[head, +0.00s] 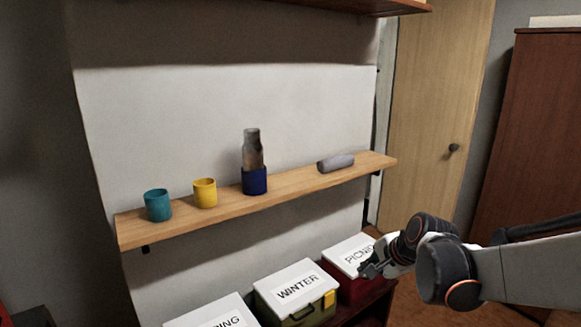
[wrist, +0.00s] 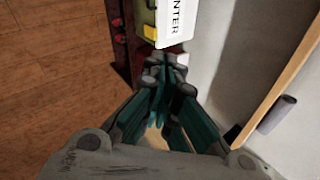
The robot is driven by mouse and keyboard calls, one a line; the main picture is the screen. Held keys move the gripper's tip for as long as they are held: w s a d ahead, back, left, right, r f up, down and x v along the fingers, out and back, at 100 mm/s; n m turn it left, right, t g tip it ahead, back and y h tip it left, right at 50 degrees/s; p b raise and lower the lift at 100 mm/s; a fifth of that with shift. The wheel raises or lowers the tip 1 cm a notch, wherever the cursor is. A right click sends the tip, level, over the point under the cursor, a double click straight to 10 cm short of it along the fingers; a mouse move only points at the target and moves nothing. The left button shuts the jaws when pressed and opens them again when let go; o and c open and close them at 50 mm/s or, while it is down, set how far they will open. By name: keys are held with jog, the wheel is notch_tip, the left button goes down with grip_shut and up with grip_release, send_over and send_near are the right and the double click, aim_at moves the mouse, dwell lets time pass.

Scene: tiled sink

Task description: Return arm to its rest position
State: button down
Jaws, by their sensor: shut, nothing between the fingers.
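My gripper (head: 371,270) is at the lower right of the head view, at the end of my arm. It is in front of the lid of the picnic box (head: 347,255) and covers part of its lettering. In the wrist view my gripper (wrist: 168,65) has its fingers together with nothing between them. Whether it touches the box cannot be told.
A wooden shelf (head: 292,184) holds a teal cup (head: 158,206), a yellow cup (head: 205,194), a grey bottle standing at a blue cup (head: 254,181), and a lying grey cylinder (head: 336,163). The winter box (head: 297,291) stands below. A wooden door (head: 435,110) is behind.

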jog(key=s+r+n+h, duration=0.1)
jog(key=s+r+n, duration=0.1)
jog(key=s+n, duration=0.5)
jog(key=s+r+n+h, duration=0.1)
jog(key=s+n, duration=0.6)
jog(key=s, duration=1.1)
jog(key=shift+s+r+h, duration=0.15)
jog(key=shift+r+h, duration=0.25)
jog(key=shift+r, duration=0.45)
